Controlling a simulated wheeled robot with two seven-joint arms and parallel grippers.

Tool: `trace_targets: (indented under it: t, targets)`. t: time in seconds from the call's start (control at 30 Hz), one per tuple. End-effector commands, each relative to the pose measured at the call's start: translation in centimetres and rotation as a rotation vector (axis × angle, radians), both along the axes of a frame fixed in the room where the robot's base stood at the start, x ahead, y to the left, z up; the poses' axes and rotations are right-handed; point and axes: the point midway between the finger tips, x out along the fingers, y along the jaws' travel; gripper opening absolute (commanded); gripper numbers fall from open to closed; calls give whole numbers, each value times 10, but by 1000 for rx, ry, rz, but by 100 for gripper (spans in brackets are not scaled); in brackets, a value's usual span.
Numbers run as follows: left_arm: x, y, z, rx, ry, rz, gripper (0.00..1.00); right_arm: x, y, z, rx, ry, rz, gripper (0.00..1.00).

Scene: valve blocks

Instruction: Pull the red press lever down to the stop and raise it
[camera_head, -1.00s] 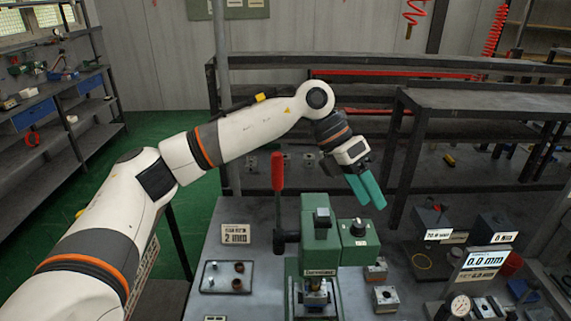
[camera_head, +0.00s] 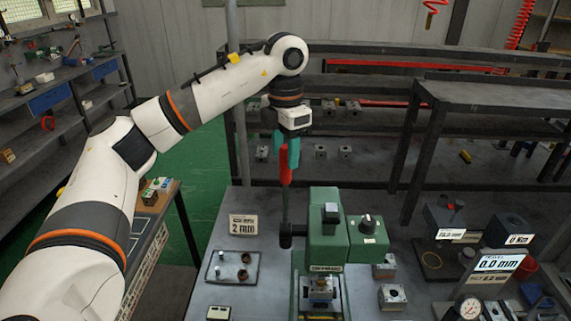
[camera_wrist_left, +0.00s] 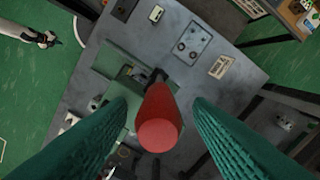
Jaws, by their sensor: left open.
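The red press lever (camera_head: 286,168) stands upright on the left side of the green press (camera_head: 326,225). Its dark rod runs down to a black hub beside the press. My left gripper (camera_head: 287,152) points down over the lever's top, with its teal fingers at the red grip. In the left wrist view the red grip (camera_wrist_left: 158,120) shows end-on between the two spread teal fingers, with a gap on each side. The left gripper is open. A metal block (camera_head: 320,290) sits under the press ram. My right gripper is not in view.
A tray (camera_head: 232,267) with small parts and a "2 mm" sign (camera_head: 243,225) are left of the press. A metal block (camera_head: 391,297), a gauge (camera_head: 469,308) and a "0.0 mm" display (camera_head: 498,263) are to the right. Dark racks stand behind the bench.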

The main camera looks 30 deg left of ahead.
Motion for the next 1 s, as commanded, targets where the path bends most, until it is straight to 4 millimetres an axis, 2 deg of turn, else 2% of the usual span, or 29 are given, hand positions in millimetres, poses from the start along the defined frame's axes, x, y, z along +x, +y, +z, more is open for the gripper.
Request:
trace_targets:
  t: [0.03, 0.3, 0.6, 0.67, 0.9, 1.0]
  targets:
    - [-1, 1, -5, 2, 4, 0, 47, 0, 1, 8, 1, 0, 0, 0]
    - [0, 0, -35, 0, 1, -1, 47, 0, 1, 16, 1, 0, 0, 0]
    - [0, 0, -38, 0, 0, -1, 47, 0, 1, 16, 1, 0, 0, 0]
    - [0, 0, -38, 0, 0, -1, 40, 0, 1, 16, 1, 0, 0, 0]
    - [0, 0, -38, 0, -1, -1, 1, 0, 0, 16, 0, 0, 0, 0]
    - [0, 0, -38, 0, -1, -1, 0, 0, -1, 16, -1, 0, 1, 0]
